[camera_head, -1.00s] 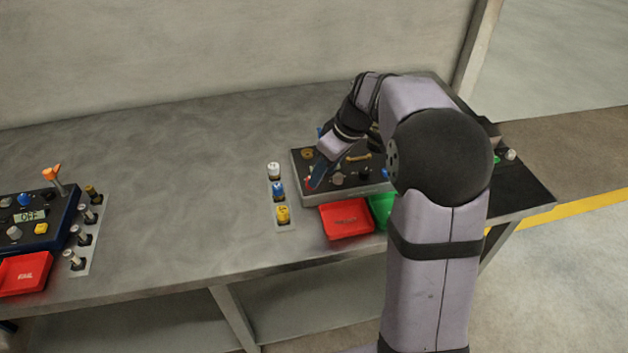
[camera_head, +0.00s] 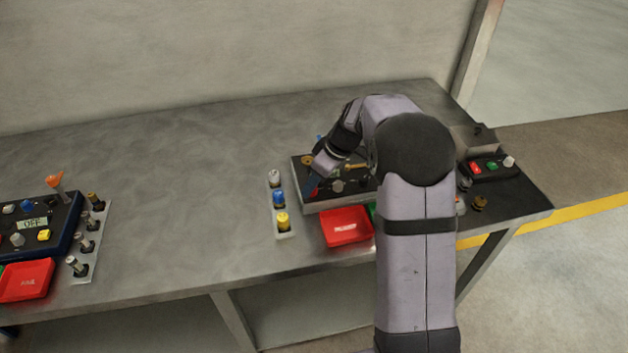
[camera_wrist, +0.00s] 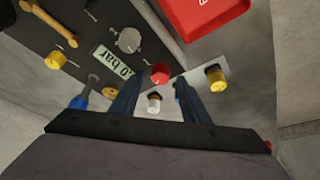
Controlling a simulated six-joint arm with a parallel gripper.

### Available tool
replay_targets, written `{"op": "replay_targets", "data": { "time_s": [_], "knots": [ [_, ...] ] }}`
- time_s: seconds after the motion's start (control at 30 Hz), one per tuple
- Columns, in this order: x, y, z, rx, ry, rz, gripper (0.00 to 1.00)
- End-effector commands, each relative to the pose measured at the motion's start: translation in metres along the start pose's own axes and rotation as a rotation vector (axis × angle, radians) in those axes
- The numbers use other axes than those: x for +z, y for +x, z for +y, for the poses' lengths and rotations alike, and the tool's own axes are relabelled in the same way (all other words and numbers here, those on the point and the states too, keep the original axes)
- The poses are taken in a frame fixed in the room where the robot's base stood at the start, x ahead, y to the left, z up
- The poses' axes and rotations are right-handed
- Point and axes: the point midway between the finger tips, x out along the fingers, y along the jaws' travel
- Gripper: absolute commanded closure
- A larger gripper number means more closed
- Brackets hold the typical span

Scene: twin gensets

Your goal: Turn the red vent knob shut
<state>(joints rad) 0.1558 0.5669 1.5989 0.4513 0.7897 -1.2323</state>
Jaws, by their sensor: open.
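The red vent knob (camera_wrist: 160,73) shows in the wrist view as a round red knob at the edge of the dark panel (camera_wrist: 100,35). My gripper (camera_wrist: 157,84) is open, its two dark blue fingers apart. The knob appears just beyond the gap between the fingertips; I cannot tell whether either finger touches it. In the head view my gripper (camera_head: 311,185) points down at the panel's left front part and largely hides the knob. A display (camera_wrist: 112,62) on the panel ends in "0 bar"; a finger partly covers it.
A grey knob (camera_wrist: 129,40), a yellow knob (camera_wrist: 57,60) and a brass handle (camera_wrist: 48,22) are close by on the panel. A strip with white, blue and yellow-topped parts (camera_head: 283,221) stands left. A red tray (camera_head: 346,227) lies in front. The middle bench (camera_head: 180,190) is clear.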

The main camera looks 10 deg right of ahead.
Motion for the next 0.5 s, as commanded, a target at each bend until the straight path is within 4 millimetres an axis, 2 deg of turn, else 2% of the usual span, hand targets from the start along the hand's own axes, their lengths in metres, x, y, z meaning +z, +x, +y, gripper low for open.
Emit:
{"op": "replay_targets", "data": {
  "time_s": [0.2, 0.43, 0.47, 0.5],
  "knots": [
    [0.0001, 0.0105, -0.0005, 0.000, 0.000, -0.001, 0.58],
    [0.0002, 0.0111, -0.0003, 0.001, 0.000, 0.000, 0.58],
    [0.0002, 0.0110, -0.0003, 0.001, 0.000, 0.000, 0.63],
    [0.0002, 0.0109, -0.0002, 0.001, 0.000, 0.000, 0.72]
  ]
}}
